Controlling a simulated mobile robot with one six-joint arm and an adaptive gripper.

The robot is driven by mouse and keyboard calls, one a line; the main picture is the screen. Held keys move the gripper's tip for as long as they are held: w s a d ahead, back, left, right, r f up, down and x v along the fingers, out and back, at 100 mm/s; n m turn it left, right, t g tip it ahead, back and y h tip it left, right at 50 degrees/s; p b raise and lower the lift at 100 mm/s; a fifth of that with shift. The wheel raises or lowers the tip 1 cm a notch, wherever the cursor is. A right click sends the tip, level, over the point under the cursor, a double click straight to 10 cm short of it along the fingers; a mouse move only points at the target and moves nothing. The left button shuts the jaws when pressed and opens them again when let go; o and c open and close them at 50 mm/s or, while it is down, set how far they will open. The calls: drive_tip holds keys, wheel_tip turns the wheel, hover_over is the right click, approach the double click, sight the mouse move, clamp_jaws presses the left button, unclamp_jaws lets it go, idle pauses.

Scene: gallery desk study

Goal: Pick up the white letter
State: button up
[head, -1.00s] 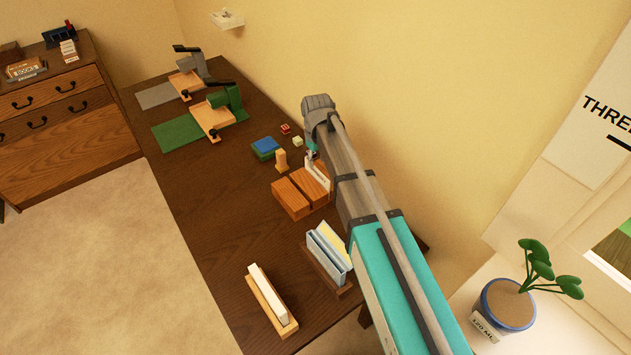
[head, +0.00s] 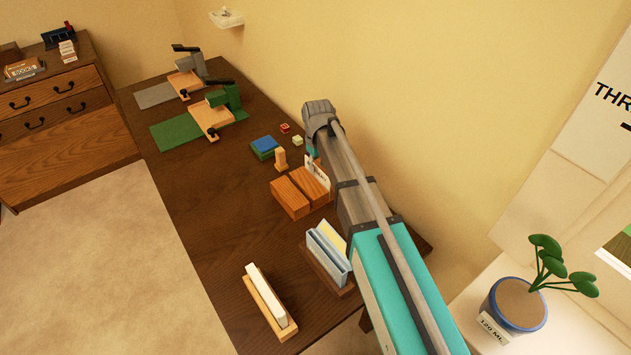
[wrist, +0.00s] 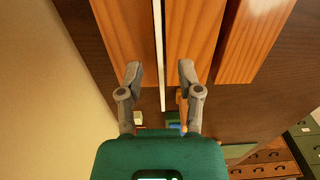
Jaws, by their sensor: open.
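The white letter (head: 316,172) stands upright in the slot of a wooden block holder (head: 291,197) on the dark desk, partly hidden by my arm in the head view. In the wrist view the letter (wrist: 158,45) shows edge-on as a thin white strip between two wooden blocks (wrist: 193,40). My gripper (wrist: 160,70) is open, one finger on each side of the strip, with space between each finger and it. The gripper's fingers are mostly hidden behind my arm in the head view.
A holder with blue and yellow cards (head: 328,255) and a tray of white cards (head: 267,297) stand nearer. A small wooden peg (head: 280,159) and a blue-green block (head: 265,147) lie just beyond the holder. A wall (head: 400,100) runs close along the right.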

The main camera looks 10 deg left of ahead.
drive_tip(key=shift+f+b, duration=0.65)
drive_tip(key=shift+f, duration=0.3)
clamp_jaws()
